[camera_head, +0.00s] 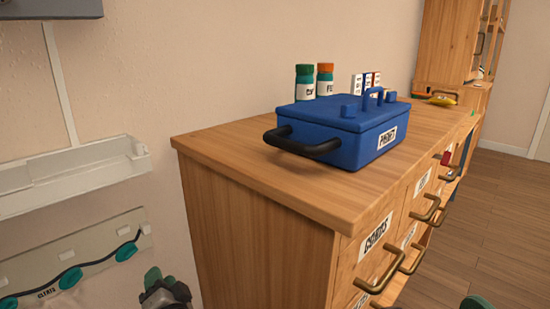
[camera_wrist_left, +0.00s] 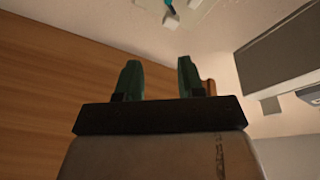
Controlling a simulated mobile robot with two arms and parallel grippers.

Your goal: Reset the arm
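My left gripper (camera_head: 158,287) shows at the bottom edge of the head view, in front of the wall and left of the wooden cabinet. In the left wrist view its two green fingers (camera_wrist_left: 159,80) stand apart with nothing between them. A small green tip of my right gripper (camera_head: 476,303) shows at the bottom right of the head view. The rest of it is out of frame, so its opening cannot be seen.
A wooden drawer cabinet (camera_head: 230,146) with brass handles stands in the middle. On it are a blue box (camera_head: 345,132) with a black handle and several small bottles (camera_head: 305,82). A white shelf (camera_head: 70,175) and a hook rail (camera_head: 75,258) are on the left wall. Open floor (camera_head: 500,210) lies right.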

